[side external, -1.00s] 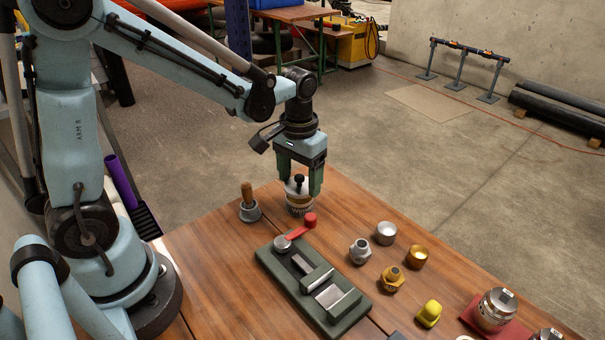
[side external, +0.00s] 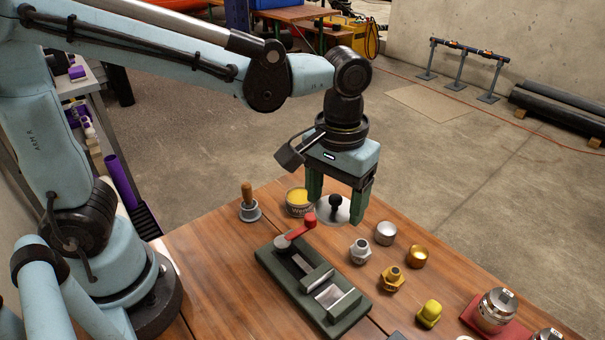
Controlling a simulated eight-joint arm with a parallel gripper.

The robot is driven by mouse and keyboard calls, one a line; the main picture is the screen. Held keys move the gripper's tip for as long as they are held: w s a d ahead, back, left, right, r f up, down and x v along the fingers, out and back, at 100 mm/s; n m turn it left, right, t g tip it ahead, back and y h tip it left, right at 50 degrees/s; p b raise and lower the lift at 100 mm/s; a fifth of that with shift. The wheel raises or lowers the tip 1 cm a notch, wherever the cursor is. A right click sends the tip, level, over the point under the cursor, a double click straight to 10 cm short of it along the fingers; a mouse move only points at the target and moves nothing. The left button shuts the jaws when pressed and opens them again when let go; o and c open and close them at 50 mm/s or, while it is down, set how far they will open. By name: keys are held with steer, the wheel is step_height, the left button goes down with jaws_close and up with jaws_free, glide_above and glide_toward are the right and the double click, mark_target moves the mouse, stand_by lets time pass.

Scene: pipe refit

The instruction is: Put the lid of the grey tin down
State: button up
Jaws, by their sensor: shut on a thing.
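The grey tin (side external: 299,210) stands near the far edge of the wooden table, uncovered, with yellow contents (side external: 298,196) showing. Its lid (side external: 327,214) is a pale grey disc with a black knob (side external: 336,202). The lid is to the right of the tin and clear of its mouth. My gripper (side external: 337,205) points down with its two dark green fingers at either side of the lid, shut on its rim. The lid lies roughly level. I cannot tell how large the gap is between lid and table.
A green vise with a red-knobbed lever (side external: 309,220) is in front. Grey and brass fittings (side external: 391,279) and caps (side external: 385,233) stand to the right. Bare wood (side external: 215,262) lies left of the vise.

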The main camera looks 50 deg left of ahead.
steer(key=d, duration=0.1)
steer(key=d+f, duration=0.1)
steer(key=shift+w+d+f, duration=0.1)
steer(key=shift+w+d, duration=0.15)
steer(key=shift+d, duration=0.1)
steer(key=shift+w+f, duration=0.25)
steer(key=shift+f, duration=0.05)
steer(key=w+a+f, duration=0.4)
steer(key=w+a, duration=0.1)
steer(key=w+a+f, duration=0.2)
steer(key=a, duration=0.1)
steer(key=shift+w+f, duration=0.2)
steer(key=shift+f, duration=2.1)
steer(key=shift+f, duration=0.1)
steer(key=o, duration=1)
